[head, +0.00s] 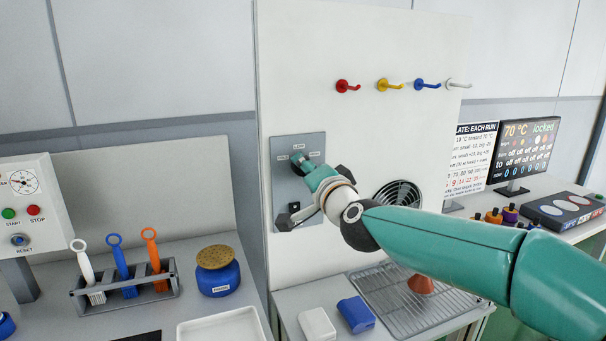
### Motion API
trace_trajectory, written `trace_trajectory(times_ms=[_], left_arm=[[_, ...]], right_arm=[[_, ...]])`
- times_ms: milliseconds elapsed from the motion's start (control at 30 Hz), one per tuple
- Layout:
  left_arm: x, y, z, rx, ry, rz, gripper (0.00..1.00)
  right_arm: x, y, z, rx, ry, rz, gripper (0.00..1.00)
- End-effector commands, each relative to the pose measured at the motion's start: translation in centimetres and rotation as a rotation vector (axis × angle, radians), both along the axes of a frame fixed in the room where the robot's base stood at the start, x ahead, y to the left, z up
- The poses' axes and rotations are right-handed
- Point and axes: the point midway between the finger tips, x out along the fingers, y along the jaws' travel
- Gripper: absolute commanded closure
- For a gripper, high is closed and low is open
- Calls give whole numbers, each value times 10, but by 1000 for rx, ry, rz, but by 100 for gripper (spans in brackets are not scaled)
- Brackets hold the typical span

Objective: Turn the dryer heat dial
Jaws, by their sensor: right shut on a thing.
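The dryer's grey control panel (283,150) is on the white upright board, with small labels above the dial. The dark heat dial (299,160) sits in the panel's upper part. My right gripper (307,167) reaches in from the right and is shut on the dial. The gripper hides much of the dial, so its pointer cannot be read. A second small dark control (284,222) is low on the panel, partly behind my wrist. My left gripper is not in view.
Coloured hooks (383,85) stick out above my arm. A round fan grille (400,194) and a wire rack (440,308) with a terracotta pot (421,284) are near my forearm. A screen (525,146) reads 70 °C and "locked". A brush rack (125,292) stands left.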

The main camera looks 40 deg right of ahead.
Motion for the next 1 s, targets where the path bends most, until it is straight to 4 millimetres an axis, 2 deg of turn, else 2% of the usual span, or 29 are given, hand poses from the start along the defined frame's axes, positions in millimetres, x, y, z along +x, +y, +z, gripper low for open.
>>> trace_trajectory(times_ms=[333, 367, 500, 833, 1000], left_arm=[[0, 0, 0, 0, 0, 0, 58], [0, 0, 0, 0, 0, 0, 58], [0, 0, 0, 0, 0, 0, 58], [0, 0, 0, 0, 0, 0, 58], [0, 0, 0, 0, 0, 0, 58]], right_arm=[[0, -1, 0, 2, -1, -3, 97], [0, -1, 0, 2, -1, -3, 59], [0, -1, 0, 1, 0, -2, 38], [-2, 0, 0, 1, -1, -1, 38], [-16, 4, 1, 1, -2, 0, 38]])
